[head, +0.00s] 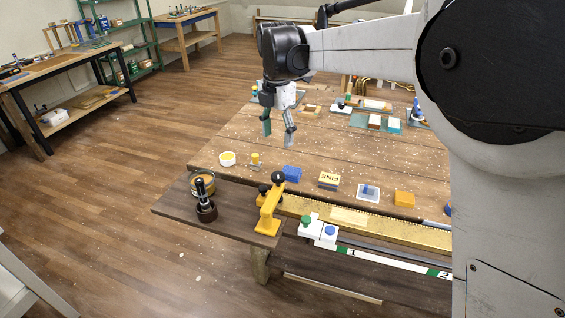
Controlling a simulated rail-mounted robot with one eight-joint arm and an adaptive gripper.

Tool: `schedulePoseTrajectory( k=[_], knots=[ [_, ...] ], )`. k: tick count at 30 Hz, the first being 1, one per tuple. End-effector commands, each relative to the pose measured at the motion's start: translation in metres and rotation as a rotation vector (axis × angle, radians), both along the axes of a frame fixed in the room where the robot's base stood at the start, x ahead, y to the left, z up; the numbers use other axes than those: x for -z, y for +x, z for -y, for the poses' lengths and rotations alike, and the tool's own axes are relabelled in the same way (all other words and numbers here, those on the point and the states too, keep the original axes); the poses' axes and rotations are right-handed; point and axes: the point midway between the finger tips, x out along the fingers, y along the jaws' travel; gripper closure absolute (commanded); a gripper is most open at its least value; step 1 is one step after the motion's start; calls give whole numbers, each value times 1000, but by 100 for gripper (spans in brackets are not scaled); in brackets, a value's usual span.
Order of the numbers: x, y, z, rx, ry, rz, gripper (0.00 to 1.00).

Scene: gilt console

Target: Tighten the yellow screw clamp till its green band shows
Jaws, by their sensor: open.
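The yellow screw clamp (268,212) stands upright at the front edge of the bench, at the left end of a gilt strip. Its black knob (278,178) is on top. I cannot make out a green band on it at this size. My gripper (279,138) hangs open and empty above the wooden bench top (330,160). It is behind and above the clamp, well apart from it, with its fingers pointing down.
A black-handled tool (204,205) and an open tin (203,181) stand left of the clamp. Green and blue buttons (318,229) sit to its right.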

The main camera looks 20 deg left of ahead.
Motion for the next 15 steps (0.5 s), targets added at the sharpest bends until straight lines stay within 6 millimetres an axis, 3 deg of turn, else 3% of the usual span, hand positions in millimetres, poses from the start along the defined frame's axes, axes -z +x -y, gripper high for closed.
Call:
schedulePoseTrajectory(
  k=[5, 15],
  knots=[
    [21, 0, 0, 0, 0, 0, 49],
    [84, 0, 0, 1, 0, 2, 49]
  ],
)
